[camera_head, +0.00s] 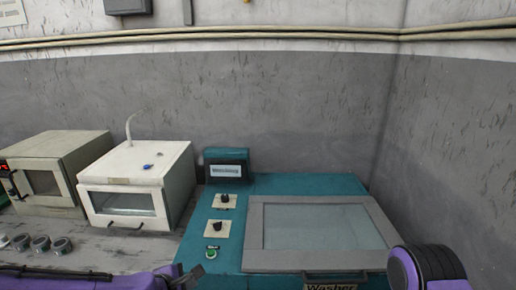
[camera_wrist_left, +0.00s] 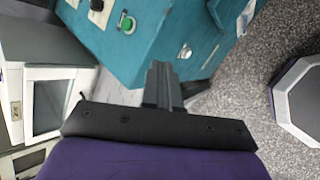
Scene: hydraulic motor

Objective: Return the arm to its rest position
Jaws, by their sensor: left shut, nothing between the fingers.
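My left arm, purple and black, comes in along the bottom left of the head view. My left gripper (camera_head: 188,277) shows at the bottom edge, in front of the teal washer's near left corner. In the left wrist view its fingers (camera_wrist_left: 160,82) are together and empty, pointing towards the teal washer (camera_wrist_left: 140,45). The gripper appears apart from the washer. A purple and black part of my right arm shows at the bottom right of the head view. My right gripper is out of frame.
The teal washer (camera_head: 235,243) has a closed glass lid (camera_head: 320,228), knobs and a green button (camera_head: 212,252). A white oven-like box (camera_head: 138,184) and a beige one (camera_head: 52,172) stand left. Several round metal parts (camera_head: 40,243) lie on the bench. Grey walls close the back and right.

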